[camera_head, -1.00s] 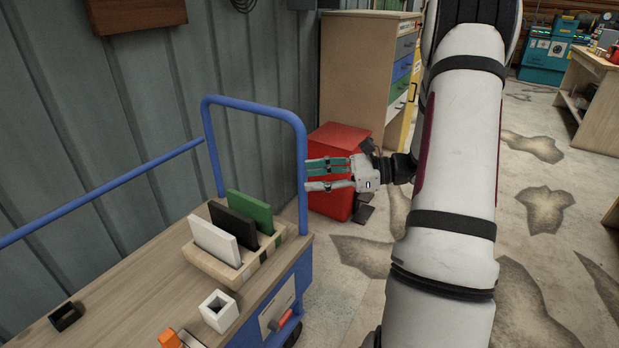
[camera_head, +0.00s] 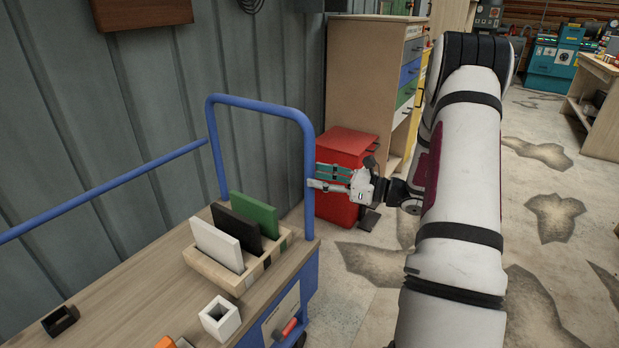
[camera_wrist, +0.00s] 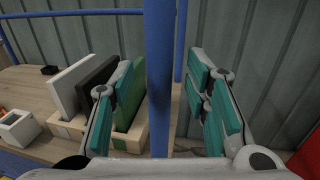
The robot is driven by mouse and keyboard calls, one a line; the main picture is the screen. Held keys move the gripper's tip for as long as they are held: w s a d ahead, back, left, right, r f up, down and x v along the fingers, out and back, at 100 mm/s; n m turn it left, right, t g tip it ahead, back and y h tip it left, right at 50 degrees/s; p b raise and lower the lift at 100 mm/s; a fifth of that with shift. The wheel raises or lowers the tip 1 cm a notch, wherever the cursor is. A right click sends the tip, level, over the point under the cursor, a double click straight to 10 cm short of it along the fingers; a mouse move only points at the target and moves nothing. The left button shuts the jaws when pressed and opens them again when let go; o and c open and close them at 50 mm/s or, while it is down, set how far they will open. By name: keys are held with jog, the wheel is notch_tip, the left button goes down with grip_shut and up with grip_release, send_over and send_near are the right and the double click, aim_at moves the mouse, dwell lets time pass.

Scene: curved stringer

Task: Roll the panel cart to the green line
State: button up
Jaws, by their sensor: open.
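The panel cart (camera_head: 134,287) has a wooden deck and a blue tube frame. Its blue upright handle (camera_head: 308,190) stands at the right end, and a post of it also shows in the wrist view (camera_wrist: 159,80). My gripper (camera_head: 312,178) is at this near post, its fingers pointing left in the head view. In the wrist view the post stands between the two open, teal-padded fingers (camera_wrist: 165,105), with a gap visible on each side. The fingers are not closed on it. The green line is not in view.
A wooden rack (camera_head: 228,272) holds white, black and green panels on the deck. A white square block (camera_head: 220,318) sits nearby. A red bin (camera_head: 345,150) and a drawer cabinet (camera_head: 365,85) stand behind the gripper. Stained floor (camera_head: 545,250) to the right is open.

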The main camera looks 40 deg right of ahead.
aim_at(310, 175)
jog(key=shift+x, duration=1.65)
grip_shut()
